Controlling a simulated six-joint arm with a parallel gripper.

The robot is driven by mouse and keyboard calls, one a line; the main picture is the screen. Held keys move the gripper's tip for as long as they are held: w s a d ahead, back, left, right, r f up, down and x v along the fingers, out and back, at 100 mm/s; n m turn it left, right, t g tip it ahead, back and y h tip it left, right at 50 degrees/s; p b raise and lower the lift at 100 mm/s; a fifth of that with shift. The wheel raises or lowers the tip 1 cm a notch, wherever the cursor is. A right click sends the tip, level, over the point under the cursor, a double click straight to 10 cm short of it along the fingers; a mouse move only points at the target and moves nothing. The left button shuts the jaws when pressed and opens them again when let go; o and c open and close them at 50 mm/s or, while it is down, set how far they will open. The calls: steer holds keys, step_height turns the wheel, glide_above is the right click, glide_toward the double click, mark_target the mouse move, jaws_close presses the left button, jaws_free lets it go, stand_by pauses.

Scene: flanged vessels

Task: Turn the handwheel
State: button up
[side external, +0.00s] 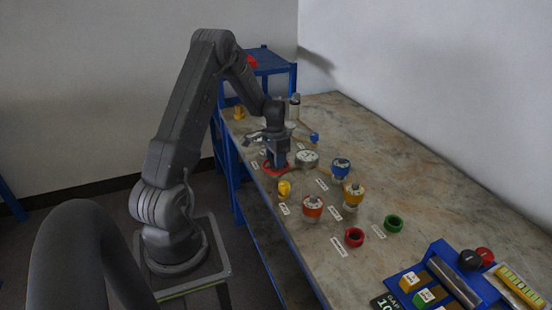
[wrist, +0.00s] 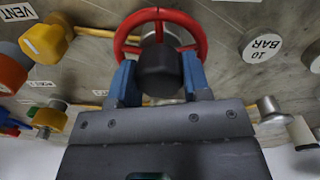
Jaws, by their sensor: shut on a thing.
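The handwheel is a red ring (wrist: 203,40) with spokes, at the top centre of the wrist view. A black knob (wrist: 158,70) stands out from its near side and hides part of the rim and hub. My gripper (wrist: 158,82) has its blue fingers on either side of this black knob and is shut on it. In the side view my gripper (side external: 277,158) points down onto the red handwheel (side external: 268,171) near the bench's left edge and hides most of it.
A yellow valve (side external: 284,188) and a round white-faced gauge (side external: 307,158) stand close to the handwheel. Orange (side external: 312,207), yellow (side external: 353,195) and blue (side external: 340,168) topped fittings stand nearby. A blue tray (side external: 450,265) is at the near right. The bench's right side (side external: 420,170) is clear.

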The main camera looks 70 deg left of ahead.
steer(key=o, duration=0.9)
steer(key=shift+o, duration=0.2)
steer(key=shift+r, duration=0.15)
step_height(320, 180, up, 14)
steer(key=shift+a+f, duration=0.2)
